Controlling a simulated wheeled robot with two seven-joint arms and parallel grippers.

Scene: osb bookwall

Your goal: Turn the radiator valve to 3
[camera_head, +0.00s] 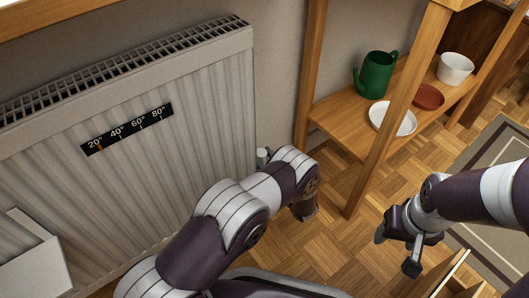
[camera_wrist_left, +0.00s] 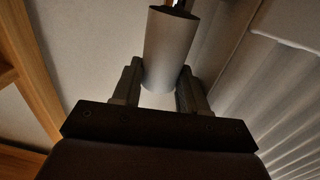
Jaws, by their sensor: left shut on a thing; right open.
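The radiator (camera_head: 190,140) stands against the wall at the left in the head view. The valve knob, a pale grey cylinder, fills the upper middle of the left wrist view (camera_wrist_left: 172,48). My left gripper (camera_wrist_left: 160,84) has one dark finger on each side of the knob and is shut on it. In the head view my left wrist hides most of this grip beside the radiator's right end. No number shows on the visible side of the knob, so its setting cannot be read. My right gripper (camera_head: 396,252) is open and empty above the floor at the right.
A black temperature strip (camera_head: 128,129) marked 20° to 80° is on the radiator front. A wooden shelf (camera_head: 340,135) to the right holds a green watering can (camera_head: 377,76), a white plate (camera_head: 393,118), a brown dish (camera_head: 428,96) and a white pot (camera_head: 455,69).

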